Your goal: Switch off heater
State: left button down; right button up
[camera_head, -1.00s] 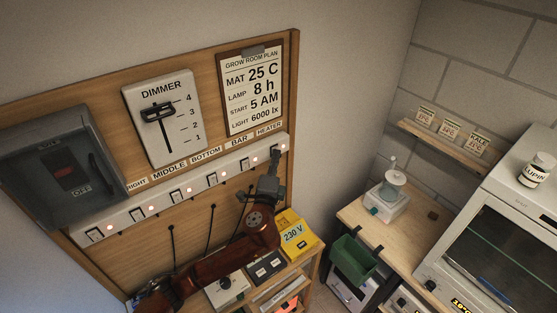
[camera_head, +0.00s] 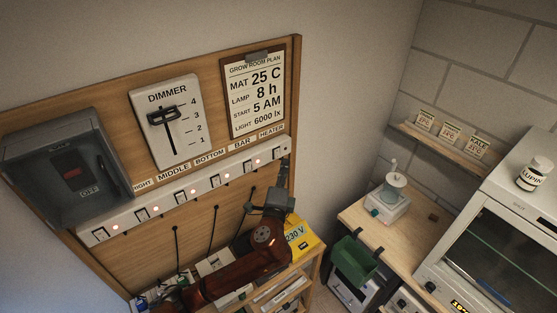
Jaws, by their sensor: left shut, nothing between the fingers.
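The white switch strip (camera_head: 168,202) runs along the wooden board, with labels above it. The heater switch (camera_head: 279,153) is the last one at the right end, under the HEATER label (camera_head: 271,134). I see no clear glow beside it, while the other switches have small lit lamps; its exact rocker position is too small to tell. My left gripper (camera_head: 284,183) is shut and empty just below the right end of the strip, apart from the heater switch as far as I can see. My right gripper is not in view.
A grey switch box (camera_head: 40,165) and the dimmer panel (camera_head: 190,138) are on the board. The plan sheet (camera_head: 270,95) hangs above the heater label. A yellow 230 V box (camera_head: 301,247) stands below my gripper. A bench (camera_head: 355,212) lies to the right.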

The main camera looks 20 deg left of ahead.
pick_arm(q)
jog(key=s+b, duration=0.1)
jog(key=s, duration=0.7)
jog(key=shift+d, duration=0.4)
jog(key=shift+r, duration=0.1)
